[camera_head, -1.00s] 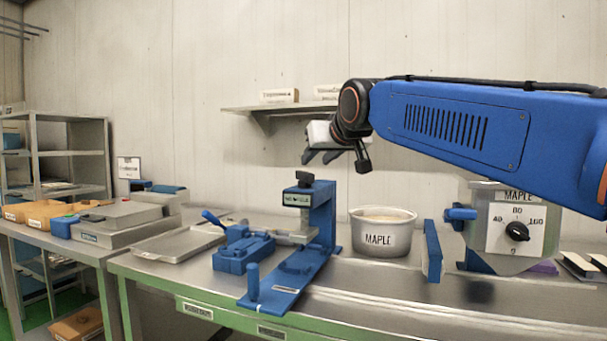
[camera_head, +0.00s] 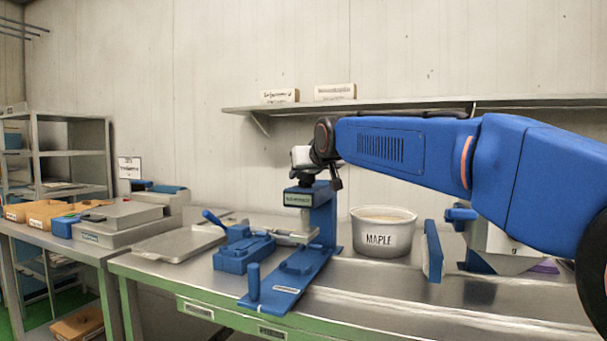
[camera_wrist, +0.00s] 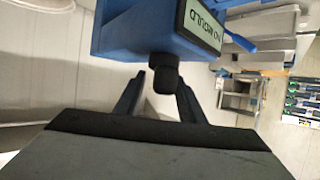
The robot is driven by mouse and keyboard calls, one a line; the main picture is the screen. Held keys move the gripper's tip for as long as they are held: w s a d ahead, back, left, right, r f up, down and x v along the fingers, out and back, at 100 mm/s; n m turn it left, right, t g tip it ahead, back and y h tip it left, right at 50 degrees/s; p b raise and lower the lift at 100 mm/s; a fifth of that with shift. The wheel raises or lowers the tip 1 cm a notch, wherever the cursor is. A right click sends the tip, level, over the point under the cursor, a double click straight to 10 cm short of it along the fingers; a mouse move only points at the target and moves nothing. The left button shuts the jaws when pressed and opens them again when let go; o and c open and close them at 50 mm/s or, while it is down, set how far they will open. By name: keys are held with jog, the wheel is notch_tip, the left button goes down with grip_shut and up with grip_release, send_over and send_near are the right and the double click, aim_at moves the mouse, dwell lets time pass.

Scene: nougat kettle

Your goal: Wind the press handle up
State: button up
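The blue press (camera_head: 322,215) stands upright on the steel table, with a small sign on its head. It also shows in the wrist view (camera_wrist: 125,35), where the sign reads NO MOULD, turned over. The dark knob-like press handle (camera_wrist: 165,72) sticks out from the press head. My gripper (camera_head: 303,177) is directly above the press head. In the wrist view my gripper (camera_wrist: 161,84) is open, with one finger on either side of the handle near the tips. The fingers look apart from it, though contact is hard to judge.
A blue clamp-like fixture (camera_head: 243,252) and a flat tray (camera_head: 178,244) lie left. A wall shelf (camera_head: 400,104) runs behind my arm.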

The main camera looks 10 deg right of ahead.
grip_shut()
jog(key=shift+n+y, duration=0.9)
jog(key=shift+y, duration=0.1)
jog(key=shift+a+n+g+y, duration=0.15)
jog(key=shift+n+g+y, duration=0.45)
jog(key=shift+n+y, duration=0.55)
jog(key=n+g+y, duration=0.1)
jog(key=n+y, duration=0.1)
jog(key=n+g+y, duration=0.1)
jog(key=n+y, duration=0.1)
jog(key=shift+s+a+g, duration=0.15)
jog(key=shift+a+g, duration=0.05)
jog(key=shift+g, duration=0.2)
jog(key=n+g+y, duration=0.2)
jog(key=n+g, duration=0.1)
jog(key=n+g+y, duration=0.1)
jog(key=n+g, duration=0.1)
jog(key=shift+s+a+y, duration=0.2)
jog(key=shift+s+y, duration=0.05)
jog(key=shift+s, duration=0.05)
jog(key=shift+s+a+n+g, duration=0.1)
jog(key=shift+s+n+g, duration=0.05)
jog(key=shift+n+g, duration=0.85)
jog(key=shift+s+n+g, duration=0.1)
jog(key=shift+n+g, duration=0.75)
jog(key=shift+g, duration=0.25)
